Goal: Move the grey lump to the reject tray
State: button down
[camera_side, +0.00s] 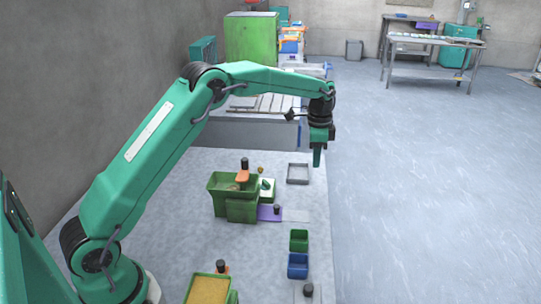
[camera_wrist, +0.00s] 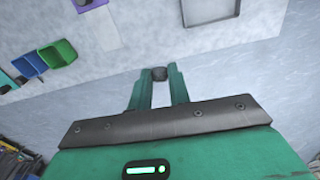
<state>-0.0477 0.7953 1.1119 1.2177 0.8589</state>
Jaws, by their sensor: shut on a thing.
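My gripper (camera_side: 317,160) is shut on the grey lump (camera_wrist: 159,73), a small dark grey piece between the two green fingertips in the wrist view. I cannot make out the lump in the side view. A shallow grey square tray (camera_side: 297,183), which looks like the reject tray, lies on the bench. In the side view my gripper is raised just to the right of the tray and above it. In the wrist view the tray (camera_wrist: 212,22) is at the top, beyond the fingertips and apart from the lump.
A small green bin (camera_side: 299,240) and a blue bin (camera_side: 298,265) sit nearer the camera. A bin of yellow powder (camera_side: 208,290) is at the front. The bench's right edge is close.

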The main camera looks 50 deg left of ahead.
jog(key=shift+a, duration=0.1)
send_over(297, 175)
notch_tip(297, 175, down, 7)
dwell(0.3)
jog(key=shift+f, duration=2)
jog(key=shift+f, duration=0.15)
jog(key=c, duration=1.3)
grip_release()
